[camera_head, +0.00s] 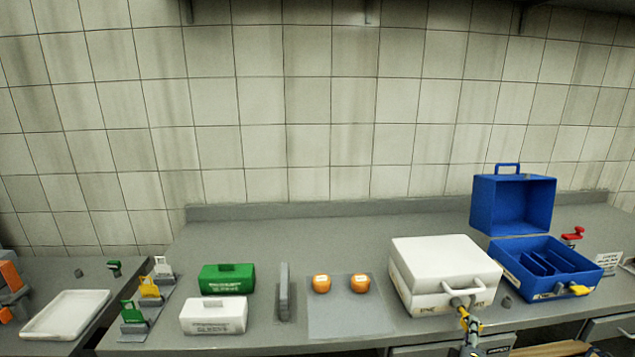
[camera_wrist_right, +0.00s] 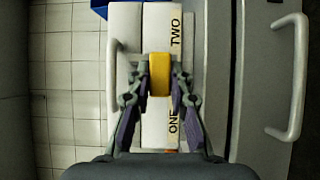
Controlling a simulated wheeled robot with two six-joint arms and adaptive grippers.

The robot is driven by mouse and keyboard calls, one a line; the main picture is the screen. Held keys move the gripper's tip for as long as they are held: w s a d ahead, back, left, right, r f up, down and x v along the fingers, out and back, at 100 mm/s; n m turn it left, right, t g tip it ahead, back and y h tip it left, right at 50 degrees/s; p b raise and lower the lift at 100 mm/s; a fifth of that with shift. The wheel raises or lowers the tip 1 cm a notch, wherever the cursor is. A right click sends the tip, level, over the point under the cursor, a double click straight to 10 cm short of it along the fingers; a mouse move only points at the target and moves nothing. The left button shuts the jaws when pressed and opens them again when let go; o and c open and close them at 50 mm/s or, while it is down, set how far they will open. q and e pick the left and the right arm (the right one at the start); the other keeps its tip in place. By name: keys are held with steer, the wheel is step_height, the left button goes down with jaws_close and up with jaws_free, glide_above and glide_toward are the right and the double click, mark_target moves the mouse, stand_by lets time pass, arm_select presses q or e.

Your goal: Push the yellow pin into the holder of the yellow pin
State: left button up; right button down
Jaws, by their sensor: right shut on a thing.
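My right gripper (camera_head: 468,318) is at the front of the closed white case (camera_head: 440,262), just below its handle. In the right wrist view my right gripper (camera_wrist_right: 160,78) is shut on a yellow piece (camera_wrist_right: 160,80), which looks like the yellow pin. The piece lies over the white case's front (camera_wrist_right: 127,25), between the words TWO and ONE. Whether it sits in a holder there is hidden. A yellow stand (camera_head: 150,288) is between a white and a green stand at the left.
The open blue case (camera_head: 530,288), with a yellow piece (camera_head: 579,290) at its front, stands to the right. Two orange round things (camera_head: 321,284) on a grey mat, green and white boxes (camera_head: 227,279), and a white tray (camera_head: 66,315) are to the left. A drawer handle (camera_wrist_right: 294,78) is near the gripper.

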steer(key=shift+s+d, duration=0.15)
steer(key=shift+s, duration=1.35)
steer(key=shift+s+d, duration=0.1)
steer(key=shift+s, duration=1.4)
